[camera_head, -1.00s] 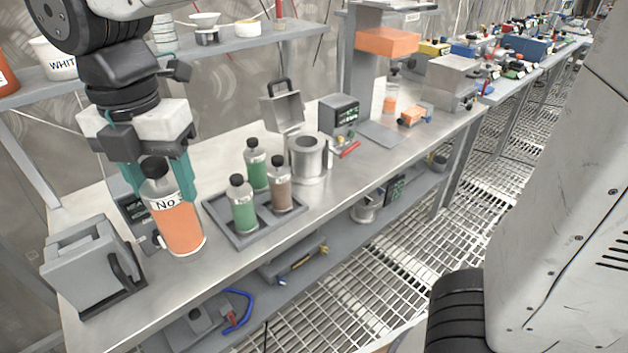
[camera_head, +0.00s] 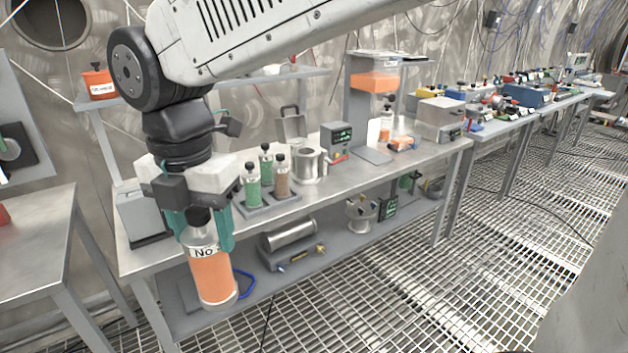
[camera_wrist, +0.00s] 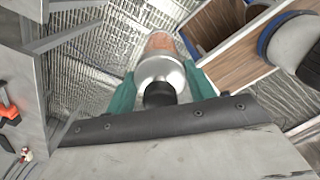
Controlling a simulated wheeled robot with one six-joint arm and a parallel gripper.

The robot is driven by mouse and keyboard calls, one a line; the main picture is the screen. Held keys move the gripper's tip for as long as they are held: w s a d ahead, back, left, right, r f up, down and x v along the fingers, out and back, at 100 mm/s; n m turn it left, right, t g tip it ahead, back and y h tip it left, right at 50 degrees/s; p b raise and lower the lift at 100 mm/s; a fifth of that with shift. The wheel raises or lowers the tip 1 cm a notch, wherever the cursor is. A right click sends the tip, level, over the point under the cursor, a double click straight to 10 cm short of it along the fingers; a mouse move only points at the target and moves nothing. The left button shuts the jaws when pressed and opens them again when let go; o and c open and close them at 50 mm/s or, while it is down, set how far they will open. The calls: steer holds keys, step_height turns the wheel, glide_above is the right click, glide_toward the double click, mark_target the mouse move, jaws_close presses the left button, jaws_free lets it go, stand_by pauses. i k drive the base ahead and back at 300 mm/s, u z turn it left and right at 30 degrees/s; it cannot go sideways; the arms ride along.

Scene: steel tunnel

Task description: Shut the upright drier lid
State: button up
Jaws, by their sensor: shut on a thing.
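A grey lid (camera_head: 291,124) with a dark handle stands raised on the bench, just behind and left of an open steel pot (camera_head: 307,165); I take these for the drier, though the hinge is too small to make out. My gripper (camera_head: 208,236) has teal fingers shut on a bottle (camera_head: 212,277) of orange contents with a dark cap and a label starting "No". It holds the bottle upright in front of the bench's near left end, well apart from the lid. The wrist view also shows the bottle (camera_wrist: 161,68) between the fingers.
A tray (camera_head: 268,206) with green and brown bottles stands on the steel bench (camera_head: 345,178), left of the pot. A small dark instrument (camera_head: 336,141) is right of the pot. A grey box (camera_head: 143,214) is at the bench's left end. The grating floor (camera_head: 430,280) in front is open.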

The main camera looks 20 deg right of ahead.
mark_target(308, 166)
steer(key=z, duration=0.6)
steer(key=i, duration=0.75)
steer(key=z, duration=0.8)
steer(key=i, duration=0.75)
steer(key=u, duration=0.35)
steer(key=i, duration=0.8)
steer(key=u, duration=0.9)
steer(key=i, duration=0.3)
steer(key=u, duration=0.25)
